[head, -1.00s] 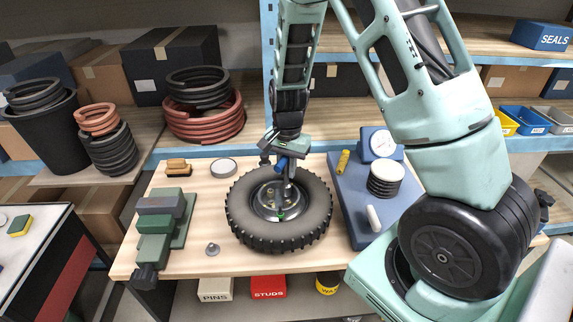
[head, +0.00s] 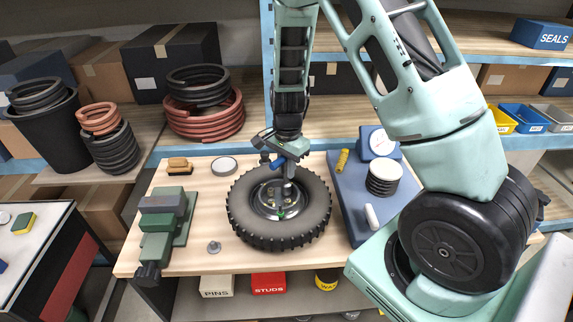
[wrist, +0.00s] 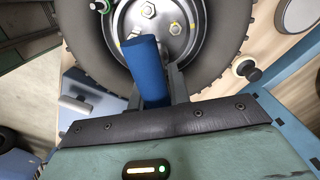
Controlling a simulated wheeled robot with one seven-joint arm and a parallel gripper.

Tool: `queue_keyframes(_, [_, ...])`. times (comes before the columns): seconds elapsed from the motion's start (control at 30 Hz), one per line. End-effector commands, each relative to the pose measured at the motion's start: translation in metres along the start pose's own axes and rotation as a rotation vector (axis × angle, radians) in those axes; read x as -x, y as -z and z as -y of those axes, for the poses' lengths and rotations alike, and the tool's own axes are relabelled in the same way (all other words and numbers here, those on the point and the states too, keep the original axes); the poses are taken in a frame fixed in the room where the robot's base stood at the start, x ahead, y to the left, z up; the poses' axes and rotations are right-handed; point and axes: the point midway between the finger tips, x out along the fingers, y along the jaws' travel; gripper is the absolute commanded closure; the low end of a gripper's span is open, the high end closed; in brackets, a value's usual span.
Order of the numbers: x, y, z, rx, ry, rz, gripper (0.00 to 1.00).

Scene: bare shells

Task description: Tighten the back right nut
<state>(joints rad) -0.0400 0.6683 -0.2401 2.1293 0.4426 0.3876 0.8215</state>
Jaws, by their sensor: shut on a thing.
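The black-tyred wheel (head: 240,219) lies flat on the wooden bench, with its silver hub (head: 264,207) facing up. My gripper (wrist: 163,95) is shut on a tool with a blue handle (wrist: 147,65), above the back right part of the hub in the head view. The tool's lower end reaches down to the hub. The handle and fingers hide the nut under it, so its seating is unclear.
A green vise-like block (head: 160,220) stands left of the wheel and a small grey piece (head: 213,247) at its front left. Shelves stand behind.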

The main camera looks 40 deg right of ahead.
Motion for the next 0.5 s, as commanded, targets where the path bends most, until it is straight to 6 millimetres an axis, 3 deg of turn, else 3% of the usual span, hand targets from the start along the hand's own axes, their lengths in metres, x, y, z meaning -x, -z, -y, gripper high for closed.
queue_keyframes(0.5, [0.0017, -0.0005, 0.0004, -0.049, 0.001, 0.000, 1.00])
